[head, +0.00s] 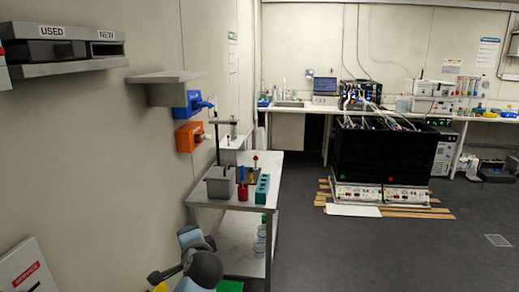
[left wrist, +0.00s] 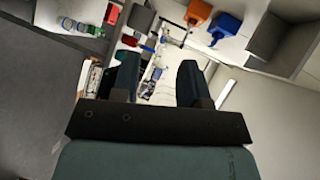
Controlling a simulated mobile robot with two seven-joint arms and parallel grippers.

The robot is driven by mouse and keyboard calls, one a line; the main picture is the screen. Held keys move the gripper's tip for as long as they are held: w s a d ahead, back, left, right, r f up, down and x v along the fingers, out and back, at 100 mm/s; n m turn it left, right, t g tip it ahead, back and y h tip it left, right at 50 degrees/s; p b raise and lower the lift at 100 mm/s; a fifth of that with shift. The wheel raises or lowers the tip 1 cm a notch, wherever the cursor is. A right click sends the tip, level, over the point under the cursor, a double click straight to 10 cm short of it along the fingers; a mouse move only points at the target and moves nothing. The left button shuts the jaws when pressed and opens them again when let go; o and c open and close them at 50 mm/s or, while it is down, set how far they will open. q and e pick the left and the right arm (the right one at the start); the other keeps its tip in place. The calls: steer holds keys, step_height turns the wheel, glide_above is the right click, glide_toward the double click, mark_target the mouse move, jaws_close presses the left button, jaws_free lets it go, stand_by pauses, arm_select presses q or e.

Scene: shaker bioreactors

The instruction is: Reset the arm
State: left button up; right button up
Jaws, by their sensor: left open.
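My left gripper (left wrist: 157,78) shows in the left wrist view with its two dark fingers apart and nothing between them. The wrist view is tilted, and beyond the fingers are the white bench and the things on it. In the head view a teal and dark grey part of my arm is at the bottom, in front of the steel cart (head: 225,203). The gripper's fingers cannot be made out there. My right gripper is in neither view.
The cart holds a grey block, a red bottle (head: 243,191) and a teal rack (head: 262,188). Blue (head: 194,104) and orange (head: 189,137) holders are on the left wall. Black shaker bioreactors (head: 380,155) stand at the back.

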arm_select(q)
steer(key=s+f+n+g+h, duration=0.1)
steer(key=s+f+h, duration=0.2)
steer(key=s+f, duration=0.6)
steer(key=s+f+n+h, duration=0.25)
steer(key=s+f, duration=0.35)
steer(key=f, duration=0.6)
steer(key=s+a+f+n+g+h, duration=0.15)
steer(key=s+f, duration=0.25)
steer(key=s, duration=0.5)
steer(key=s+f+n+h, duration=0.25)
steer(key=s+f, duration=0.25)
steer(key=s, duration=0.4)
step_height(320, 180, down, 9)
steer(key=n+b, duration=0.2)
steer(key=b, duration=0.9)
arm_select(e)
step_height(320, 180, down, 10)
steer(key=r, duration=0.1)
arm_select(q)
step_height(320, 180, up, 13)
steer(key=s+p, duration=0.1)
steer(key=p, duration=1.4)
steer(key=shift+s+a+m, duration=0.2)
steer(key=shift+a+m, duration=0.15)
steer(key=shift+m, duration=0.1)
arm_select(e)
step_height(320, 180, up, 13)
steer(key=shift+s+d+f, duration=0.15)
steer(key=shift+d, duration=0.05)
